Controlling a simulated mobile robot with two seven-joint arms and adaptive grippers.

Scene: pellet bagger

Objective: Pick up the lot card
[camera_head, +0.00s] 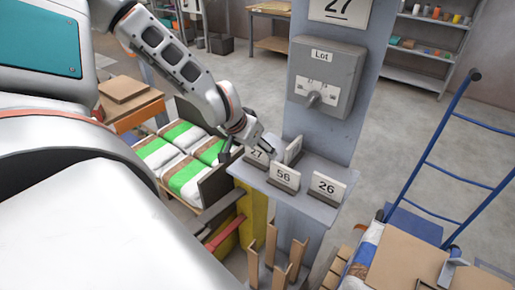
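Several small white lot cards stand in dark holders on a grey shelf (306,199) fixed to the column. The card marked 27 (257,154) is at the left, partly covered by my gripper. The card marked 56 (284,177) is at the front middle and the card marked 26 (327,187) at the right. Another card (293,149) stands behind, its face turned away. My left gripper (248,152) is at the shelf's left end, close by the 27 card, with its fingers apart. Contact with the card cannot be told. My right gripper is not in view.
A grey box labelled Lot (327,77) with a lever is on the column above the shelf, under a 27 sign (341,9). Striped sacks (186,150) lie left. A blue hand truck (445,165) stands right. Wooden posts (272,255) rise below the shelf.

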